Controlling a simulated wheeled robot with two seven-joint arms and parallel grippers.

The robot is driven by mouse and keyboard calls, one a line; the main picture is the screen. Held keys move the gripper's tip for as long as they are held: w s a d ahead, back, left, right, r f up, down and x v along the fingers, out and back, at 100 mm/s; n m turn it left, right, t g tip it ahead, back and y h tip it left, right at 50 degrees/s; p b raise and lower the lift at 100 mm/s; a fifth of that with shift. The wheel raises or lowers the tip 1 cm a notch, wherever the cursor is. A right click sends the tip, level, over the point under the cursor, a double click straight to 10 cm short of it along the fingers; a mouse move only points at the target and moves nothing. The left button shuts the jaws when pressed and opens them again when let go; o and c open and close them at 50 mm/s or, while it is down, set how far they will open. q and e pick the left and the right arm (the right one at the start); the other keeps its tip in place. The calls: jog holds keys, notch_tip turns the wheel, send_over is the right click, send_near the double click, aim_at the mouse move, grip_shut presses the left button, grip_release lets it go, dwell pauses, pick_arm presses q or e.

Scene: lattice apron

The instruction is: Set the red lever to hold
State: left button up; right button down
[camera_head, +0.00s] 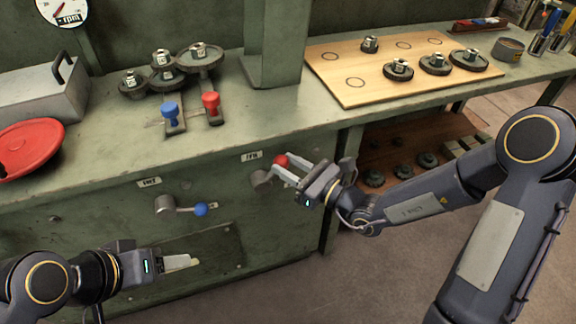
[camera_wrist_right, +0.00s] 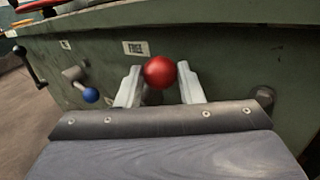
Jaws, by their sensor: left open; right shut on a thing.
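The red lever's ball knob (camera_head: 281,160) is on the green bench front, below a small white label (camera_head: 251,156). In the right wrist view the red knob (camera_wrist_right: 160,72) sits between the two fingers, and a label above it (camera_wrist_right: 135,48) seems to read FREE. My right gripper (camera_head: 287,171) is shut on the red knob; its fingers hide part of the lever arm. A hub (camera_head: 261,178) shows just left of the fingers. My left gripper (camera_head: 192,262) is at lower left, open and empty, away from the red lever.
A blue-knobbed lever (camera_head: 201,210) is left of the red one on the same front, and also shows in the right wrist view (camera_wrist_right: 91,95).

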notch_tip(320, 180, down, 10)
jog(key=d+m+t+h+b, duration=0.1)
jog(key=m+t+h, duration=0.2)
jog(key=m+t, duration=0.7)
jog(key=shift+w+d+f+m+b, duration=0.25)
jog(key=shift+d+m+b, duration=0.15)
jog(key=shift+m, duration=4)
jog(key=shift+a, duration=0.1)
jog(key=c, duration=1)
grip_release()
jog(key=shift+s, duration=0.1)
jog(key=v, duration=0.7)
jog(key=shift+s+f+p, duration=0.25)
jog(key=shift+p, duration=0.1)
